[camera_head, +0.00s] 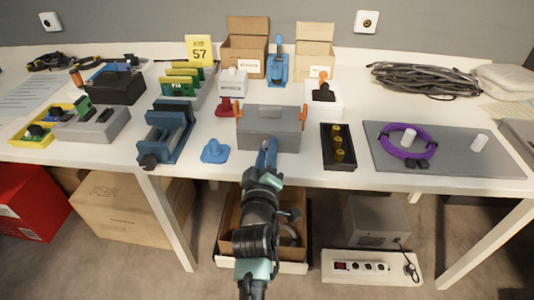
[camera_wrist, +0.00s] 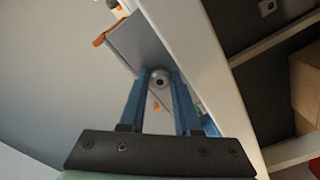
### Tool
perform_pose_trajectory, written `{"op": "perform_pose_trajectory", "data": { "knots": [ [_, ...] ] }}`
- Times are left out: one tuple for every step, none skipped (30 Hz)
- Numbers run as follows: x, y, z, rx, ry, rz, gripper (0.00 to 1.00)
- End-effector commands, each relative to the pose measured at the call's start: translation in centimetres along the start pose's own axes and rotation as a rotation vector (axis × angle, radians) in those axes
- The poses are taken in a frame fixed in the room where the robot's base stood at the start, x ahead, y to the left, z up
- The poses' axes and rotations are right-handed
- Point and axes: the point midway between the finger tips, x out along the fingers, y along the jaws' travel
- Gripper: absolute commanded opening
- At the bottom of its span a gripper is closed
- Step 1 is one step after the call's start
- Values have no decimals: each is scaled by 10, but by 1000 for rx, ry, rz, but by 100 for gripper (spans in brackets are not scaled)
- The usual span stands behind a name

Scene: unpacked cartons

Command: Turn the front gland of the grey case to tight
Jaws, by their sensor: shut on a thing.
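The grey case (camera_head: 270,122) stands near the front edge of the white table, with orange latches at both upper ends. My gripper (camera_head: 267,153) reaches up to its front face from below. In the wrist view the case (camera_wrist: 140,42) is tilted in the picture. The front gland (camera_wrist: 160,78) shows there as a round grey end with a dark centre. The blue fingers of my gripper (camera_wrist: 161,82) are shut on the gland, one on each side. In the head view my gripper hides the gland. How tight it is cannot be told.
A blue knob-like piece (camera_head: 215,151) and a blue vise-like fixture (camera_head: 167,133) stand left of the case. A black tray with several brass parts (camera_head: 325,160) is close on the right. A grey mat (camera_head: 445,168) lies further right. An open carton (camera_head: 232,238) stands under the table.

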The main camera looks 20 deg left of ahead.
Motion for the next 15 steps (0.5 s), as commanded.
{"op": "perform_pose_trajectory", "data": {
  "knots": [
    [0,-2,2,47,-1,-2,0],
    [0,-2,2,76,-2,-1,0],
    [0,-2,2,114,-2,-1,0],
    [0,-2,2,141,-2,-1,0],
    [0,-2,2,170,-1,-2,0],
    [0,-3,1,207,-1,-2,0],
    [0,-3,1,233,-1,-2,0],
    [0,-3,2,259,-1,-2,0],
    [0,-2,2,294,-2,-1,0],
    [0,-2,2,320,-2,-2,0],
    [0,-3,2,344,-2,-2,0],
    [0,-3,2,375,-2,-2,0],
    [0,-3,2,396,-2,-2,0],
    [0,-3,1,418,-2,-2,0],
    [0,-2,1,445,-2,-2,0]
  ]
}}
